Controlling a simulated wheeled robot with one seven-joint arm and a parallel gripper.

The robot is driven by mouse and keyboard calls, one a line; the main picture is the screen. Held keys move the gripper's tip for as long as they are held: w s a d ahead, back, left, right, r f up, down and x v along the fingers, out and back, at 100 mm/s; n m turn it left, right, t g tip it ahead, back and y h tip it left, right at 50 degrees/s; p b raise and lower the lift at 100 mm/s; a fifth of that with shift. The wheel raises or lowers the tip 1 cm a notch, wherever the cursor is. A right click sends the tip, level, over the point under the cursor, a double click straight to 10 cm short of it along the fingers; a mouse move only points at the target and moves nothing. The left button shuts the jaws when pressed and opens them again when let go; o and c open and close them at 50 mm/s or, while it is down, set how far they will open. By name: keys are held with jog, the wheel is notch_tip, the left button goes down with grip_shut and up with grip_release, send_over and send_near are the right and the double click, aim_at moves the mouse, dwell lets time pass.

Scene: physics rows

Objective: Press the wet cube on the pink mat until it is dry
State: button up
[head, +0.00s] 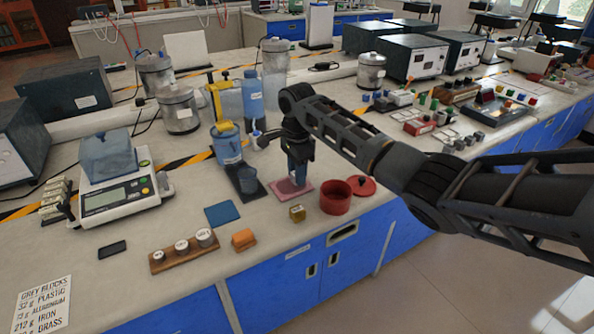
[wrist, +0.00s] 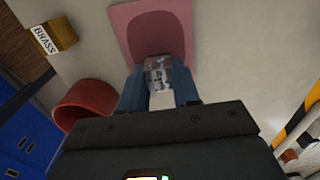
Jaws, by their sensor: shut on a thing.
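The pink mat (head: 300,193) lies on the bench, and my gripper (head: 298,178) points down over it. In the wrist view the mat (wrist: 148,20) shows beyond the fingertips, with a darker pink patch inside a paler border. My gripper (wrist: 159,85) is shut on a small grey cube (wrist: 158,73) with pale marks on its face, held between the two blue fingers. The cube is at the mat's near part in the wrist view; whether it touches the mat I cannot tell. In the head view the fingers mostly hide the cube.
A brass block (head: 297,213) sits in front. A blue mat (head: 222,212) and orange block (head: 244,239) lie farther left.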

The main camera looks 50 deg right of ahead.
jog(key=shift+f, duration=0.4)
dwell(0.6)
jog(key=shift+w+a+r+p, duration=0.1)
jog(key=shift+a+r+p, duration=0.2)
jog(key=shift+r+p, duration=0.65)
jog(key=shift+f, duration=0.9)
dwell(0.4)
jog(key=shift+s+f+p, duration=0.2)
jog(key=shift+f+p, duration=0.15)
jog(key=shift+p, duration=0.05)
dwell(1.8)
jog(key=shift+r, duration=0.1)
jog(key=shift+d+r+p, duration=0.25)
jog(key=shift+r+p, duration=0.55)
jog(key=shift+p, duration=0.1)
jog(key=shift+w, duration=0.1)
jog(key=shift+r, duration=0.1)
